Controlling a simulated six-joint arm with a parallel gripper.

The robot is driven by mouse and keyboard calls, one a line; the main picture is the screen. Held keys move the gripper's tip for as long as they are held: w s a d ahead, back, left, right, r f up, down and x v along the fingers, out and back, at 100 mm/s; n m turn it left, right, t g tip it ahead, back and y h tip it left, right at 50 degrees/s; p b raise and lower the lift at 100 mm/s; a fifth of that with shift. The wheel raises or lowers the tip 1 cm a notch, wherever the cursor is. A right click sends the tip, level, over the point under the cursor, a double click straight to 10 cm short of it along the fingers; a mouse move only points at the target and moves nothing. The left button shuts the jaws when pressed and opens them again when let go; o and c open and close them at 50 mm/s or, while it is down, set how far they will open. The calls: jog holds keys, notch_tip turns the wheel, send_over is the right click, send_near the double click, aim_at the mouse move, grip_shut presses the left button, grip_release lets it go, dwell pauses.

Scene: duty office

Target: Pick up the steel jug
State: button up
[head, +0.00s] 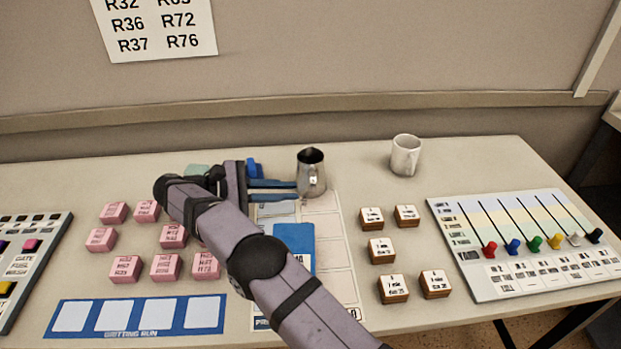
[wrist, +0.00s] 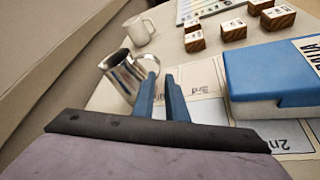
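The steel jug (head: 310,176) stands upright on the table, with its dark open mouth and spout at the top. It also shows in the wrist view (wrist: 122,72), just beyond my fingertips. My gripper (head: 294,190) reaches from the left at low height, its two blue fingers pointing right at the jug's lower side. In the wrist view the fingers (wrist: 162,76) are apart with a narrow gap, and the left one overlaps the jug's edge. I see nothing clearly held between them. Whether a fingertip touches the jug, or just where its handle sits against the fingers, I cannot tell.
A white mug (head: 405,156) stands right of the jug. A blue box (head: 294,243) lies on a printed sheet (head: 335,262) in front. Several wooden blocks (head: 381,250) and a slider panel (head: 535,240) are right; pink blocks (head: 124,268) are left. The table between jug and mug is clear.

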jog(key=shift+d, duration=0.1)
jog(key=shift+x, duration=2.95)
jog(key=shift+d, duration=0.1)
jog(key=shift+p+x, duration=0.55)
jog(key=shift+x, duration=2.35)
grip_shut()
jog(key=shift+r, duration=0.25)
notch_tip(320, 180, up, 10)
jog(key=shift+f, duration=0.25)
